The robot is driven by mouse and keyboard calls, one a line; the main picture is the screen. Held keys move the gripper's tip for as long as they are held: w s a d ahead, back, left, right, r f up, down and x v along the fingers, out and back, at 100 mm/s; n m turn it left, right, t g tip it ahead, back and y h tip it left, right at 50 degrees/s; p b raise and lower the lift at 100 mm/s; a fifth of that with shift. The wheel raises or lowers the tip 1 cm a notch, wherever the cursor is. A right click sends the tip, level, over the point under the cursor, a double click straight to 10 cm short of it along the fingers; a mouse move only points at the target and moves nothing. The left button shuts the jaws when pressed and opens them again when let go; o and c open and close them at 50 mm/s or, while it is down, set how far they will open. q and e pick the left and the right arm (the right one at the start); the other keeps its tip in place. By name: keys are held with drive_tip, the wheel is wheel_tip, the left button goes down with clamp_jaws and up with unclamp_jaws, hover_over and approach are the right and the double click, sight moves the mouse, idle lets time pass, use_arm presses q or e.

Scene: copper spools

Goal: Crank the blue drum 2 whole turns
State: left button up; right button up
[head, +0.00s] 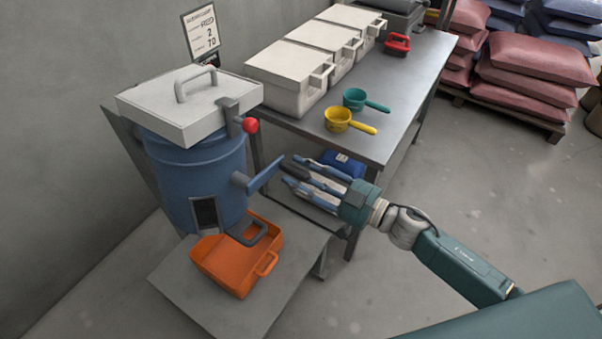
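The blue drum (196,167) stands at the left on a grey stand, under a pale lid with a handle. Its blue crank arm (265,173) points right and slightly up from a hub on the drum's right side. A dark crank grip (294,168) shows at its outer end. My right gripper (291,170) reaches in from the right with its fingers apart, one above and one below the dark grip. I see no clear contact between fingers and grip. My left gripper is out of view.
An orange bin (237,262) sits below the drum's spout. A red knob (250,125) is above the crank. The metal table (402,110) behind holds white boxes (290,78) and yellow (338,119) and teal (355,98) scoops. A sign (201,32) reads 2 and 70.

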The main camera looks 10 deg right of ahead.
clamp_jaws()
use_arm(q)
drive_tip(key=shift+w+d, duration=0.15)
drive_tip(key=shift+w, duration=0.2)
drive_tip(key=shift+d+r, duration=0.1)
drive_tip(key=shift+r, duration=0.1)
use_arm(e)
drive_tip(key=shift+s+f+m, duration=0.1)
drive_tip(key=shift+f+m, duration=0.2)
drive_tip(key=shift+f, duration=0.05)
